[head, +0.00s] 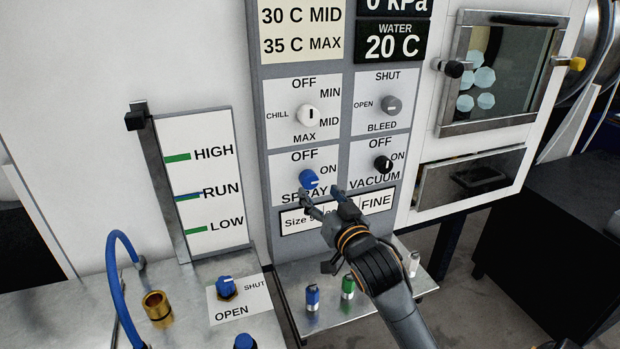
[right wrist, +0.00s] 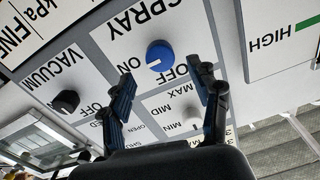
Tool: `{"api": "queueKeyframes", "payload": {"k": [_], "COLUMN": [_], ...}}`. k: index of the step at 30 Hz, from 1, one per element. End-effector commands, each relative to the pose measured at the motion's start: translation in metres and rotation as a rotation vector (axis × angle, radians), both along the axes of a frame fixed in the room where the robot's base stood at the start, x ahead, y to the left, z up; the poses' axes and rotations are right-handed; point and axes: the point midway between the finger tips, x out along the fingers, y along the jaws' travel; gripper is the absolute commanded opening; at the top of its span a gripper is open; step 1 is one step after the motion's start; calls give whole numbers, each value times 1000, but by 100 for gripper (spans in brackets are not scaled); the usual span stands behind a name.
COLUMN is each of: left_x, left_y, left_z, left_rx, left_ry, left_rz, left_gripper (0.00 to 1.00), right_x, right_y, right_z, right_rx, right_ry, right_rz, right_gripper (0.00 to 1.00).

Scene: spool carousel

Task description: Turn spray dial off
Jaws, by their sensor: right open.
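The blue spray dial (head: 309,179) is on the grey control panel, under its OFF label and left of its ON label. Its white mark points towards ON. In the right wrist view the dial (right wrist: 160,55) shows just beyond and between the fingertips, with its mark on the ON side. My right gripper (head: 322,195) is open and empty, just below and right of the dial in the head view. The fingers seem apart from the dial. The SPRAY label is partly covered by a fingertip. My left gripper is not in view.
A black vacuum dial (head: 383,165) sits right of the spray dial; a white chill dial (head: 310,115) and a grey bleed dial (head: 391,105) are above. Below, a metal shelf (head: 340,322) holds small blue, green and white-topped pieces. A blue hose (head: 116,285) rises at left.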

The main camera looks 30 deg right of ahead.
Motion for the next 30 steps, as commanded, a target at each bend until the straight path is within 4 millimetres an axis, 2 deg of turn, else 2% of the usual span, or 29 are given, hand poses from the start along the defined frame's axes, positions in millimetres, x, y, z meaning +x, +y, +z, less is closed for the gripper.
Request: {"api": "queueKeyframes", "payload": {"k": [3, 9, 15, 23, 30], "left_x": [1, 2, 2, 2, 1], "left_y": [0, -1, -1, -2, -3], "left_z": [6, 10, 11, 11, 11], "left_rx": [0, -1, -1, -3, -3], "left_ry": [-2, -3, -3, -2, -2], "left_rz": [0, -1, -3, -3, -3], "left_gripper": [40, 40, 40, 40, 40], "right_x": [25, 52, 63, 64, 64], "right_y": [-5, -11, -13, -13, -13], "right_z": [2, 1, 0, -1, -1], "right_rx": [0, 0, 0, 0, 0], "right_ry": [1, 1, 2, 2, 2], "right_rz": [-1, 0, 0, 0, 0], "right_gripper": [62, 62, 62, 62, 15]}}
